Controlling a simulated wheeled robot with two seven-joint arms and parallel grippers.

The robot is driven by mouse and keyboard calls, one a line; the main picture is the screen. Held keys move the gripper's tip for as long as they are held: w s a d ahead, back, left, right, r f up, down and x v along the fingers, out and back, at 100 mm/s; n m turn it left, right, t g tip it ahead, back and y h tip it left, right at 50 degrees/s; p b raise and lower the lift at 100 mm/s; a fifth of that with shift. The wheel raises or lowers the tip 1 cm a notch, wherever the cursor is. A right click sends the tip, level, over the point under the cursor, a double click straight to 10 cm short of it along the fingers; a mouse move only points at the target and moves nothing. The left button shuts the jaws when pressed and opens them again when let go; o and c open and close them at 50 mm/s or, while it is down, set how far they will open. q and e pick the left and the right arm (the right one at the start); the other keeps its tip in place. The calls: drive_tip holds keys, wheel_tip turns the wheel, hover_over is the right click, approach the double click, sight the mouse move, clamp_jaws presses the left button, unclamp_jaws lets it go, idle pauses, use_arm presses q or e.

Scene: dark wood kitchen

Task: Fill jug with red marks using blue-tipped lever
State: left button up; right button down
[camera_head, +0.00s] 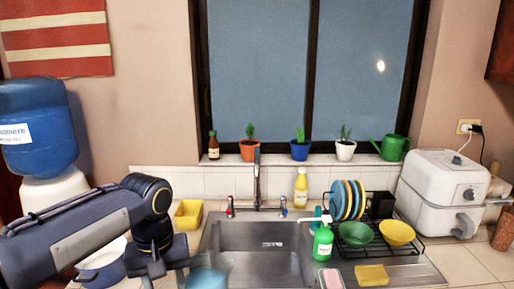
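The steel faucet (257,182) rises behind the sink. A red-tipped lever (229,207) is at its left and a blue-tipped lever (283,207) at its right. A light-blue vessel (207,279) shows at the bottom edge by the sink's left front; it is cut off, and I see no red marks on it, so I cannot tell if it is the jug. My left gripper (168,270) is low, just left of this vessel. Its fingertips are unclear, and I cannot tell whether it holds the vessel. My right gripper is out of view.
The sink basin (240,238) looks empty. A green soap bottle (322,242) and dish rack (375,240) stand to its right, with a yellow sponge (372,275) in front. A yellow container (188,214) is left; a blue pot (102,272) is partly behind my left arm.

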use_arm(q)
drive_tip(key=shift+s, duration=0.25)
drive_tip(key=w+a+f+m, duration=0.1)
drive_tip(key=f+m, duration=0.1)
drive_tip(key=f, duration=1)
drive_tip(key=w+a+f+m, duration=0.1)
drive_tip(key=w+f, duration=0.1)
drive_tip(key=f, duration=1.1)
drive_tip(key=shift+f+m, duration=0.2)
drive_tip(key=shift+m, duration=0.2)
